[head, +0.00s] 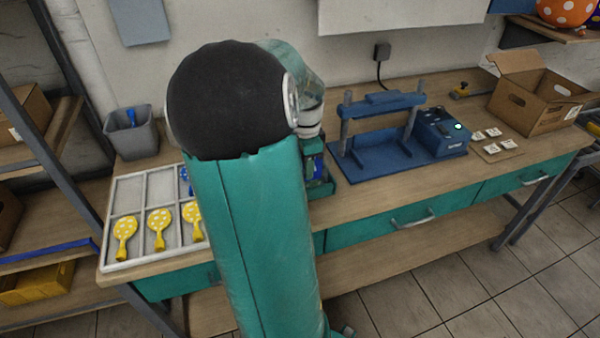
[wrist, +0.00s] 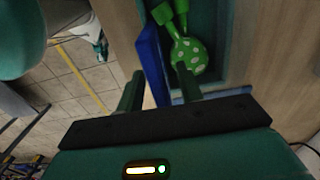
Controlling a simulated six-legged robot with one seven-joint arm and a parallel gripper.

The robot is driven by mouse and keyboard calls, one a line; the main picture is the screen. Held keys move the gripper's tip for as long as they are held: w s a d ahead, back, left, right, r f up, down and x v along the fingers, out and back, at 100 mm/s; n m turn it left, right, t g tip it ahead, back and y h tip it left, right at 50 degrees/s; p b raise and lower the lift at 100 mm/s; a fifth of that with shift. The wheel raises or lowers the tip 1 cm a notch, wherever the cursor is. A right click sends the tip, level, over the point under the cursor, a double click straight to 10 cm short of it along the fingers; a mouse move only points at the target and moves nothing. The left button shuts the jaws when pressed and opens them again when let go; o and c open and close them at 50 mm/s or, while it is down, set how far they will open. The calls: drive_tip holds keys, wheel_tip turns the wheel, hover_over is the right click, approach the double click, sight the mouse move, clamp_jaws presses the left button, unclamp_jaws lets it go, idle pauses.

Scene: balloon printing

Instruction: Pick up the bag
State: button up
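No bag can be clearly made out in either view. My gripper (wrist: 158,88) is open in the wrist view, its two dark green fingers apart. A blue upright panel or wall (wrist: 152,62) shows between the fingers; I cannot tell whether they touch it. Just beyond the right finger lies a green balloon with white dots (wrist: 196,55), inside a teal-sided container (wrist: 236,30). Another plain green piece (wrist: 163,13) lies above it.
A white divided tray (head: 128,192) with yellow dotted balloons (head: 158,222) is at left. A grey bin (head: 133,135) stands behind it. A blue press (head: 380,135) and an open cardboard box (head: 533,95) stand at right. The wooden table front (head: 400,180) is clear.

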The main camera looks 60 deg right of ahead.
drive_tip(key=shift+f, duration=0.1)
drive_tip(key=shift+c, duration=0.3)
clamp_jaws()
